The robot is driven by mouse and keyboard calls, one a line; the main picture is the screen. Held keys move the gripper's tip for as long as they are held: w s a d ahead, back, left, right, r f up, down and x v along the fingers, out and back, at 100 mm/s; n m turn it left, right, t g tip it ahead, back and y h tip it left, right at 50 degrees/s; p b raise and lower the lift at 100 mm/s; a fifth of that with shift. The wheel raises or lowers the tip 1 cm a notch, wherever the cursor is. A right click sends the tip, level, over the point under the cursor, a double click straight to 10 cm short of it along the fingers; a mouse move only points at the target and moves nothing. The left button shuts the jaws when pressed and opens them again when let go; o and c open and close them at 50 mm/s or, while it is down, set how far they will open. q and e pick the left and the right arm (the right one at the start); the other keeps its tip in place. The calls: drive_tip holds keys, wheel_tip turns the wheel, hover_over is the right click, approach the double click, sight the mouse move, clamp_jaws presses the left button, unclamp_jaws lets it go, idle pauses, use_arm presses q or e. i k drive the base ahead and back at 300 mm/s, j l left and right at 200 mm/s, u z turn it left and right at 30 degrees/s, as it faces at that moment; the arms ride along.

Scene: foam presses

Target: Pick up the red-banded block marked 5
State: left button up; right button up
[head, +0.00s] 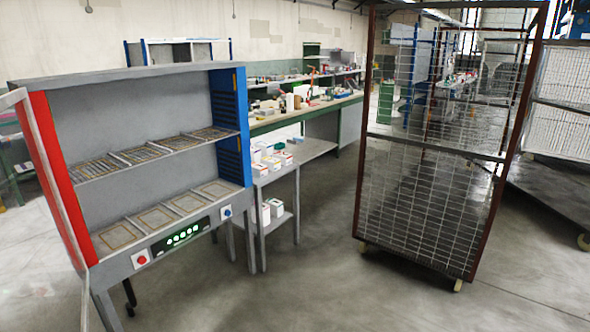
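Several small white blocks (271,160) with coloured bands or tops stand in a cluster on a grey side table (312,150) right of the press. Some bands look reddish, others blue, green or yellow. A few more white blocks (275,208) stand on the table's lower shelf, one with a reddish mark. The numbers are too small to read, so I cannot tell which block is marked 5. Neither of my grippers shows in the head view.
A grey press (145,90) with red and blue sides, two levels of empty-looking trays and a front control panel (180,236) stands at left. A tall wheeled mesh cage (430,205) stands at right. Concrete floor (310,270) between them is clear. A cluttered green workbench (300,117) runs behind.

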sight(286, 159)
drive_tip(key=i+l, duration=0.15)
drive_tip(key=i, duration=0.3)
drive_tip(key=i+l, duration=0.2)
drive_tip(key=i, duration=0.25)
drive_tip(key=i+l+u, duration=0.1)
drive_tip(key=i, duration=0.4)
drive_tip(key=i+l, duration=0.25)
drive_tip(key=i, duration=0.2)
